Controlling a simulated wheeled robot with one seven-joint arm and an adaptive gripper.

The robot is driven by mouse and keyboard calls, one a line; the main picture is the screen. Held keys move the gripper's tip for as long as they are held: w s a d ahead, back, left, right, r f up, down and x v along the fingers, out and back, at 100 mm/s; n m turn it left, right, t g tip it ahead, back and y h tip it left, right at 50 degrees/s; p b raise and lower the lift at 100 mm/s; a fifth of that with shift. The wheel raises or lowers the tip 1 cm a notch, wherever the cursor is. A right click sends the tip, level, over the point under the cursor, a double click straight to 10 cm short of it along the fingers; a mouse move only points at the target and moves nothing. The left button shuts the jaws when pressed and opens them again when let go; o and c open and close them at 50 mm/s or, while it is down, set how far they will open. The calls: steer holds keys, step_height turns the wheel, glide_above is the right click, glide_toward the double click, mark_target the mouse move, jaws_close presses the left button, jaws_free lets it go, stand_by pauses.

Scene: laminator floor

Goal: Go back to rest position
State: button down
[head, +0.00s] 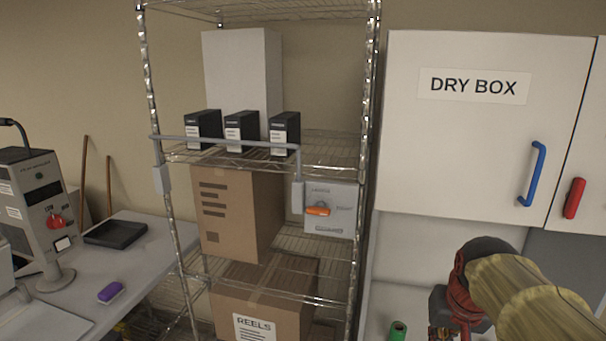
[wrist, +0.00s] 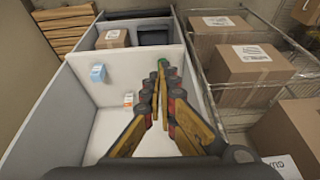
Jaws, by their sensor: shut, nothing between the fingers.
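My gripper (wrist: 161,70) shows in the wrist view with its fingers closed together at the tips and nothing held between them. It points over the white-walled worktop bay (wrist: 118,95). In the head view my arm comes in at the lower right, below the dry box (head: 480,130), and the fingertips do not show clearly. A green roll (head: 398,330) stands on the worktop to the left of the arm.
A wire rack (head: 368,120) with cartons (head: 240,215) and black boxes (head: 203,130) stands left of the dry box. The dry box has a blue handle (head: 531,174); a red handle (head: 574,198) is beside it. A table (head: 150,255) at left holds a purple item (head: 111,292).

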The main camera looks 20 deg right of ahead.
steer(key=s+a+f+n+t+y+b, duration=0.1)
steer(key=s+a+f+n+b, duration=0.2)
steer(key=a+f+b, duration=0.3)
steer(key=s+a+f+n+t+b, duration=0.1)
steer(key=s+a+f+n+b, duration=0.2)
steer(key=a+f+b, duration=0.3)
steer(key=a+f, duration=0.4)
steer(key=a, duration=0.3)
steer(key=shift+a+f+y, duration=0.15)
steer(key=shift+a+y, duration=0.15)
steer(key=shift+y, duration=0.1)
steer(key=shift+s, duration=0.1)
